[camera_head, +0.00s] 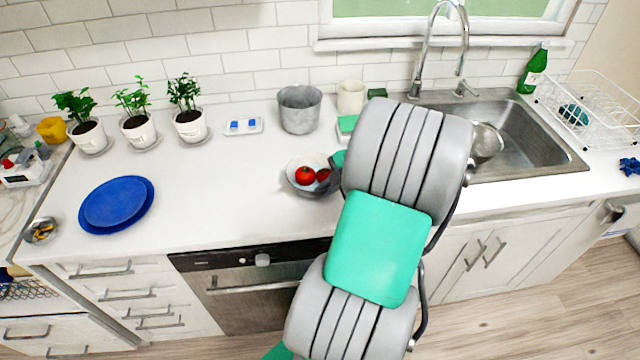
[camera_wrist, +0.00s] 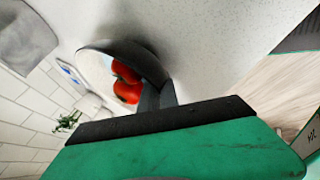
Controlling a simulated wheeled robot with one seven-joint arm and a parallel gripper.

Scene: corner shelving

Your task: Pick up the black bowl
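The black bowl (camera_head: 303,188) is dark outside and pale inside. It sits at the middle of the white counter, left of my arm, and holds red tomatoes (camera_head: 306,176). In the wrist view the bowl (camera_wrist: 128,50) shows its dark outer wall, with the tomatoes (camera_wrist: 127,82) inside. My gripper (camera_wrist: 158,94) is at the bowl's near rim, its two dark fingers close together with the rim between them. In the head view my arm hides most of the gripper and the bowl's right side. I cannot tell whether the bowl is clear of the counter.
A grey pot (camera_head: 299,110) and a white cup (camera_head: 351,97) stand behind the bowl. Blue plates (camera_head: 116,205) and several potted plants (camera_head: 137,128) are to the left. The sink (camera_head: 520,135) is to the right. The counter between bowl and plates is clear.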

